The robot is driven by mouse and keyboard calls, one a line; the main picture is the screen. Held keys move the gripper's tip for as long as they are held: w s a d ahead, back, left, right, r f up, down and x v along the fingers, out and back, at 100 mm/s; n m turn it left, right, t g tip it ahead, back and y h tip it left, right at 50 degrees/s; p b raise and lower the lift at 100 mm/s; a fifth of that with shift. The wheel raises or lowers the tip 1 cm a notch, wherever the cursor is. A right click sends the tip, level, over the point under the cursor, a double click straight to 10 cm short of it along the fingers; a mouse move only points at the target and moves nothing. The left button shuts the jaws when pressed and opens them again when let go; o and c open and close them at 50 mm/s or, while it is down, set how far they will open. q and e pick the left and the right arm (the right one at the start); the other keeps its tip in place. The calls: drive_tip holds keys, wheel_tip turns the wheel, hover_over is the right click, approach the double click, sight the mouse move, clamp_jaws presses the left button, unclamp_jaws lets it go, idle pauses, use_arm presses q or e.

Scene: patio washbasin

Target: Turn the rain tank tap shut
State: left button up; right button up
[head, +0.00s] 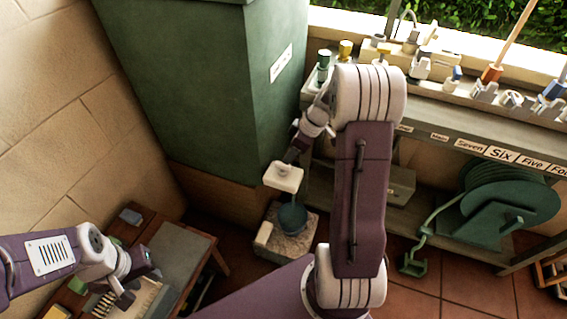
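The rain tank (215,85) is the big dark green box at the back left, with a small white label on its right face. A pale block with a small knob on top (284,178) sits low by the tank's front corner, above a teal bucket (292,219). I cannot tell for sure whether this block is the tap. My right gripper (292,156) points down just above and behind the block; its fingers are too small and dark to read. My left gripper (141,287) is at the lower left, over a low wooden bench, fingers apart and apparently empty.
The bench (205,238) carries a brush (140,298) and a grey slab. The bucket stands on a stone block (267,238). A shelf with small fittings and numbered labels runs along the right. A green hose reel (510,195) stands below it.

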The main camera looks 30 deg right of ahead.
sight(283, 167)
drive_tip(key=b+x, duration=0.1)
drive_tip(key=x, duration=0.5)
drive_tip(key=shift+f+b, duration=0.1)
drive_tip(key=shift+b, duration=0.2)
drive_tip(key=shift+a, duration=0.1)
clamp_jaws()
